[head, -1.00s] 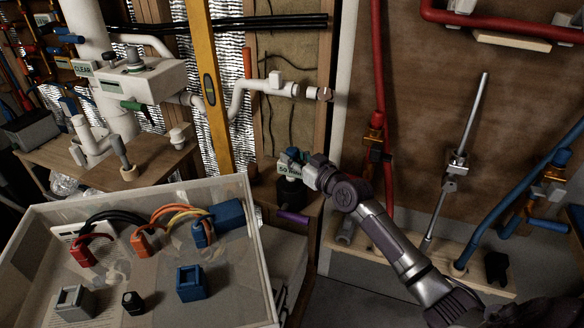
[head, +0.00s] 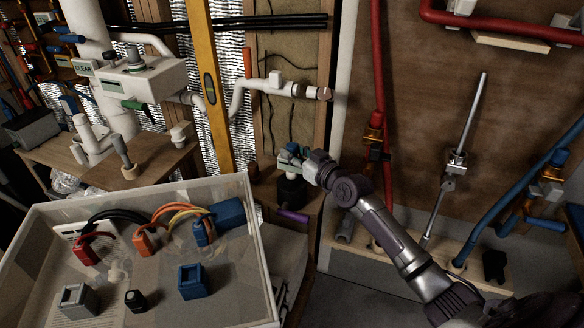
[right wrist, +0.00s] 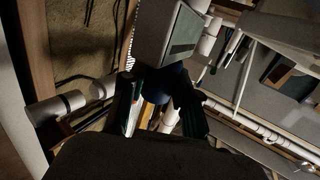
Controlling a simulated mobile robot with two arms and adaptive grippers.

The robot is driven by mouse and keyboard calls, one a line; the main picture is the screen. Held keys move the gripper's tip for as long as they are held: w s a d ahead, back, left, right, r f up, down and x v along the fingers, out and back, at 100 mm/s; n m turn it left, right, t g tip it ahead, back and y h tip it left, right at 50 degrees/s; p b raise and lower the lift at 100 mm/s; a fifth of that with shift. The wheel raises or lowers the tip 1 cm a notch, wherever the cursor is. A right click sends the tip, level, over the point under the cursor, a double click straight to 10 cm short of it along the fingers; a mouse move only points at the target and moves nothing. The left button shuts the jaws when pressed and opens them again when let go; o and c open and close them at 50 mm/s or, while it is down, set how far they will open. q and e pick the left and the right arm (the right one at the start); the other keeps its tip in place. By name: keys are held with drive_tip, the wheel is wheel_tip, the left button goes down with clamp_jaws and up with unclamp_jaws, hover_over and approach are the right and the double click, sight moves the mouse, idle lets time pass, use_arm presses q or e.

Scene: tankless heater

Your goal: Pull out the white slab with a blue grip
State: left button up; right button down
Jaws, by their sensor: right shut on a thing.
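The white slab (head: 288,164) is in the middle of the head view, just above a dark cylinder (head: 292,190) on a wooden ledge. Its blue grip (head: 293,148) shows at its top. My right gripper (head: 299,158) reaches in from the lower right and is shut on the blue grip. In the right wrist view the slab (right wrist: 168,35) is a pale block with a grey-green panel. The dark blue grip (right wrist: 163,82) lies between my fingers (right wrist: 160,105), partly hidden. Whether the slab's lower end still touches the cylinder is unclear. My left gripper is out of view.
An open pale box (head: 262,265) with coloured plugs and cables stands at the lower left. A yellow level (head: 208,90) and white pipes (head: 262,86) rise behind. Red pipes (head: 378,70) and a metal rod (head: 470,115) are to the right. A purple handle (head: 293,215) sits below the cylinder.

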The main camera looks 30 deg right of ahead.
drive_tip(key=shift+r, duration=0.15)
drive_tip(key=shift+r+p, duration=2.3)
drive_tip(key=shift+r, duration=0.25)
